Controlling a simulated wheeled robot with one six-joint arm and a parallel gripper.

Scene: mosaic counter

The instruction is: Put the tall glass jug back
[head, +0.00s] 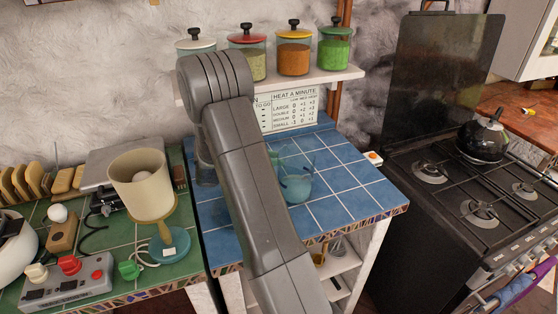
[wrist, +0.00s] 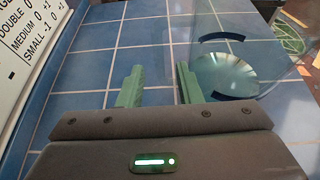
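A clear glass jug (head: 298,182) stands upright on the blue tiled counter (head: 345,170), just right of my arm in the head view. In the wrist view the jug (wrist: 228,76) shows as a see-through shape with a round base and dark blue bands, to the right of my fingers. My gripper (wrist: 160,86) has two green fingers set apart, with only blue tiles showing between them. The right finger is close to the jug; I cannot tell whether they touch. In the head view my arm hides most of the gripper.
A white shelf (head: 345,75) above the counter holds several lidded jars. A printed sign (head: 290,108) hangs below it. A black stove with a kettle (head: 484,138) is to the right. A lamp (head: 145,190) and a control box (head: 70,285) stand on the green counter at left.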

